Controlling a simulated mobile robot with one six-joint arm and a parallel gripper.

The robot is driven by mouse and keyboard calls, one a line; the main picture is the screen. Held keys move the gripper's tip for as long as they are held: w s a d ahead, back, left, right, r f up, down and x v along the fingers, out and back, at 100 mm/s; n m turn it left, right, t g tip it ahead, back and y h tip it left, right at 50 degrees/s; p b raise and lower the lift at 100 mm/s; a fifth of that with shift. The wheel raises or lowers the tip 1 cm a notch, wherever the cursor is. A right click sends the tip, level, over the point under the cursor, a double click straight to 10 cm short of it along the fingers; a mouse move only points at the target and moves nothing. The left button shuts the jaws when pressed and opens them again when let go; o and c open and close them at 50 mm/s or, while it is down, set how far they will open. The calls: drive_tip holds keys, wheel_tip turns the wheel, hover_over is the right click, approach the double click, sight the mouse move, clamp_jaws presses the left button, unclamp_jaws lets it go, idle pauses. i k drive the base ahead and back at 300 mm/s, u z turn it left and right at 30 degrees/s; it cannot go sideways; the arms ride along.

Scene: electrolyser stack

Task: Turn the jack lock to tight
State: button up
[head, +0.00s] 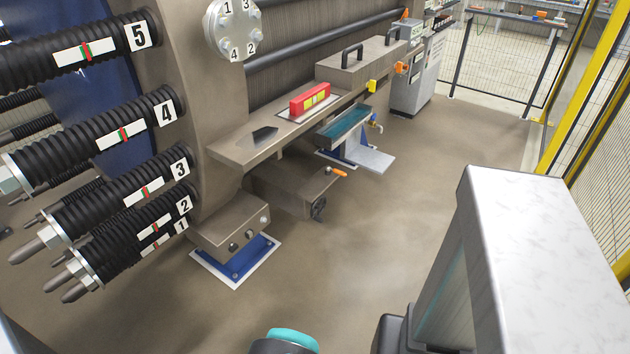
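An orange-tipped lever (339,172), which looks like the jack lock, sticks out at the right end of a low brown jack housing (285,187) under the long shelf. It points to the right. A dark handwheel (318,209) sits just below it on the same housing. The lever is small here, and I cannot tell whether its position is loose or tight. No marking beside it is readable. My gripper is not in view; only parts of my own body show along the bottom edge and lower right, well apart from the lever.
Spring-loaded rods numbered 1 to 5 (165,112) jut out at the left. A red level (310,98) lies on the shelf (232,147). A teal-lined tray (345,125) stands beyond. A blue foot (236,262) is on the floor. Open floor (400,200) lies to the right, before a yellow-posted fence (580,85).

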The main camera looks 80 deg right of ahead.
sight(328, 168)
drive_tip(key=z, duration=0.8)
drive_tip(key=k, duration=0.15)
drive_tip(key=u, duration=2.35)
drive_tip(key=k, duration=0.8)
drive_tip(key=z, duration=1.95)
